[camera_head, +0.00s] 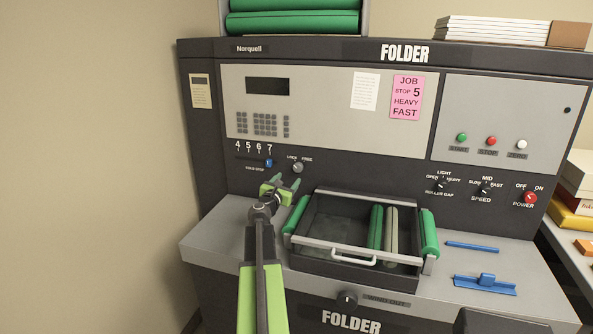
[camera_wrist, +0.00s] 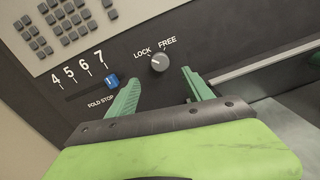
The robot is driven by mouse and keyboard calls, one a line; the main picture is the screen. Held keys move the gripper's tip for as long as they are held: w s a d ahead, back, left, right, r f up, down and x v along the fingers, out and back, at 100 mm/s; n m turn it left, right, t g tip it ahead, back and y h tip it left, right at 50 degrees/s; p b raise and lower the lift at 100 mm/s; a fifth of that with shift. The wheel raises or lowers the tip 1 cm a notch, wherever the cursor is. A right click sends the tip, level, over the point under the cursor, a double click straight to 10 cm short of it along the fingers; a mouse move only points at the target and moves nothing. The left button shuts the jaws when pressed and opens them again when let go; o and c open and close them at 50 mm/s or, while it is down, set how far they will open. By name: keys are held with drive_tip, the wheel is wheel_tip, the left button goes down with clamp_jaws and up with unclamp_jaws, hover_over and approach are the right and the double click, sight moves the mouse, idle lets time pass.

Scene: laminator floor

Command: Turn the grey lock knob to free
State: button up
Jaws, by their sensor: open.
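The grey lock knob (camera_head: 298,167) is on the dark front panel of the folder, under the words LOCK and FREE. In the wrist view the knob (camera_wrist: 159,63) shows ahead of my gripper, and its pale pointer mark appears turned toward LOCK. My gripper (camera_head: 287,184) is just below the knob in the head view. In the wrist view my gripper (camera_wrist: 157,88) has its two green fingers apart, one to each side below the knob, with nothing between them. The fingers appear clear of the knob.
The blue fold stop slider (camera_head: 268,162) sits left of the knob at 7. A tray with a white handle (camera_head: 353,257) and green rollers (camera_head: 429,233) is to the right below. A pink job card (camera_head: 406,97) is on the panel. Blue parts (camera_head: 485,284) lie on the right ledge.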

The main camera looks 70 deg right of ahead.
sight(297, 168)
drive_tip(key=d, duration=1.1)
drive_tip(key=shift+w, duration=0.15)
clamp_jaws()
